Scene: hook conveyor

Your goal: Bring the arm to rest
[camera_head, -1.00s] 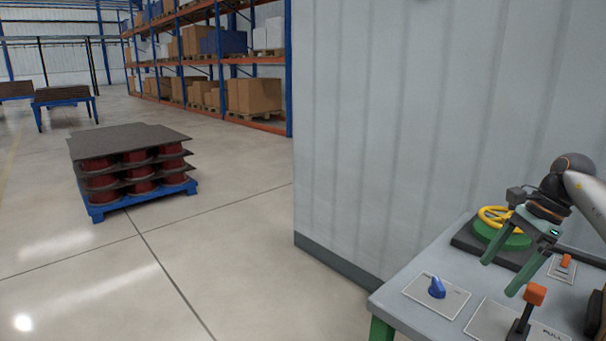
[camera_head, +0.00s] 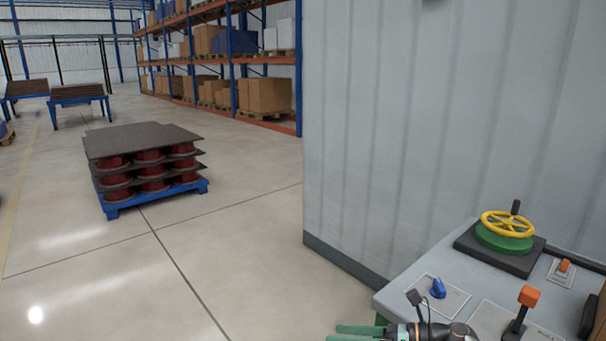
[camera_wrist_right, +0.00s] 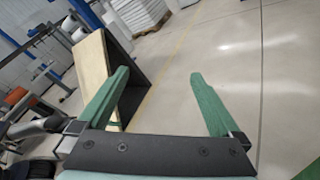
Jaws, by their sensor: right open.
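My right gripper (camera_head: 358,333) is at the bottom edge of the head view, low in front of the grey control table (camera_head: 397,292), its green fingers pointing left. In the right wrist view its two green fingers (camera_wrist_right: 158,84) are spread apart with nothing between them. Part of the arm is cut off by the lower edge of the head view. My left gripper does not show.
The table carries a yellow handwheel (camera_head: 508,224), a blue knob (camera_head: 438,288), an orange-topped lever (camera_head: 528,297) and a small orange switch (camera_head: 564,266). A grey wall (camera_head: 400,130) stands behind. A loaded blue pallet (camera_head: 154,199) stands on open floor at left.

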